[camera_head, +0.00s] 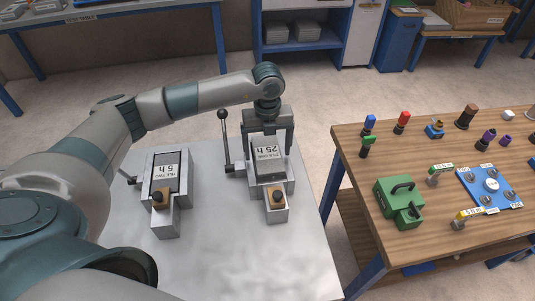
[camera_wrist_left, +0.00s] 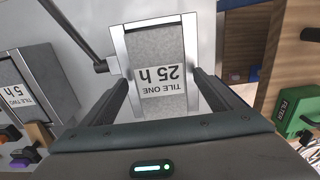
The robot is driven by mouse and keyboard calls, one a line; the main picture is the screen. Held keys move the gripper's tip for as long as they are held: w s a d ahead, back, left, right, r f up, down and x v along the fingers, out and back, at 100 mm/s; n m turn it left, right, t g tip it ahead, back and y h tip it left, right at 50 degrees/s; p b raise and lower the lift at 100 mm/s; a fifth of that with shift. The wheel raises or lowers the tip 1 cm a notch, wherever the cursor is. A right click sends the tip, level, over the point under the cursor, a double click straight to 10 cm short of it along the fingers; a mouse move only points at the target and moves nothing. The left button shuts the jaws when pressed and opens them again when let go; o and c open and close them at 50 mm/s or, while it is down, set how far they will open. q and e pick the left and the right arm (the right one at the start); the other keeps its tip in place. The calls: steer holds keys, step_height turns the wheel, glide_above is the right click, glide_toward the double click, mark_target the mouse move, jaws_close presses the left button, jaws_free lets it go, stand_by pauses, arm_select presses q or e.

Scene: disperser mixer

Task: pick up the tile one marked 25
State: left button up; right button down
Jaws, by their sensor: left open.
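The tile one (camera_head: 268,158), a grey slab with a white label reading "TILE ONE 25 h", sits in a grey metal holder (camera_head: 275,213) on the pale table. In the left wrist view the tile (camera_wrist_left: 154,50) lies between and beyond my left gripper's fingers, its label facing up. My left gripper (camera_head: 269,140) is above the tile's far end, with its fingers apart; in the left wrist view the gripper (camera_wrist_left: 162,90) is open and empty. I cannot tell whether the fingers touch the tile. My right gripper is not in view.
Tile two (camera_head: 165,170), marked 5 h, sits in a similar holder to the left. A lever with a black knob (camera_head: 222,115) stands beside the tile one holder. A wooden table (camera_head: 340,150) at right carries a green filter box (camera_head: 399,201) and several small parts. The pale table's front is clear.

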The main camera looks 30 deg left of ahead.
mark_target(268, 152)
arm_select(q)
steer(key=shift+c, duration=0.6)
steer(key=c, duration=1.4)
steer(key=shift+r, duration=0.2)
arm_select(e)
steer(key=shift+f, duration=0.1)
